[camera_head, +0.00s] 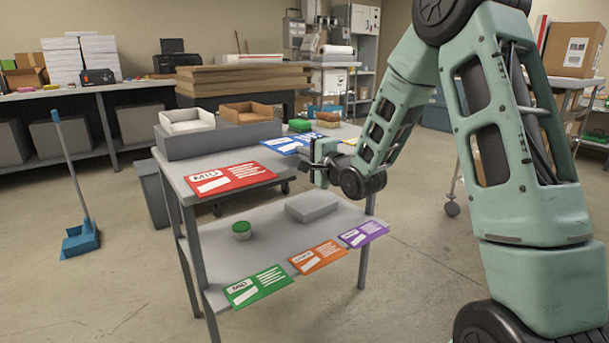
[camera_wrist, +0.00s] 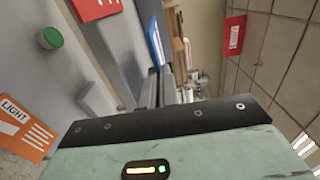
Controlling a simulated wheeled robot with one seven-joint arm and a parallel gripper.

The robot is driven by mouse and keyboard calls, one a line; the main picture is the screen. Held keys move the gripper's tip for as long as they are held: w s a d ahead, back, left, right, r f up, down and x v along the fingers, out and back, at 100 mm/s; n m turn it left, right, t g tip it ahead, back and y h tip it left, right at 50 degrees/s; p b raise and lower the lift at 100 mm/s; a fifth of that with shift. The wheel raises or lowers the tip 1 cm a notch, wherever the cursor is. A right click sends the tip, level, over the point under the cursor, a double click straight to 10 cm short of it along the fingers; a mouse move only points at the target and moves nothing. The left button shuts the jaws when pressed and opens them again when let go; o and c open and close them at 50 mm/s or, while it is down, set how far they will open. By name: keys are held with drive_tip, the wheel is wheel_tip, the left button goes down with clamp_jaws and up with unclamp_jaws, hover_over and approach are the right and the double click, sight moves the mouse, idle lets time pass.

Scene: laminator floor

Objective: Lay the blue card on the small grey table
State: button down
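The blue card (camera_head: 286,143) lies at the right front part of the top of a grey two-level table (camera_head: 258,187). In the wrist view the blue card (camera_wrist: 154,40) shows at a steep slant, just beyond my fingers. My gripper (camera_head: 320,160) is at the front edge of that top, beside the card's right end and partly covering the view there. The fingers (camera_wrist: 166,88) show small and dark in the wrist view; their gap and any contact with the card are unclear. I cannot tell whether this table is the small grey one.
A red card (camera_head: 228,178) lies left on the top. Green (camera_head: 258,287), orange (camera_head: 317,257) and purple (camera_head: 363,234) cards lie along the lower shelf's front, with a green-lidded tub (camera_head: 241,231) and grey block (camera_head: 312,206) behind. Trays (camera_head: 187,121) stand at the back. Floor in front is clear.

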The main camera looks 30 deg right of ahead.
drive_tip(key=shift+f+b, duration=0.55)
drive_tip(key=shift+f, duration=1.85)
drive_tip(key=shift+f, duration=0.1)
drive_tip(key=c, duration=1.7)
unclamp_jaws()
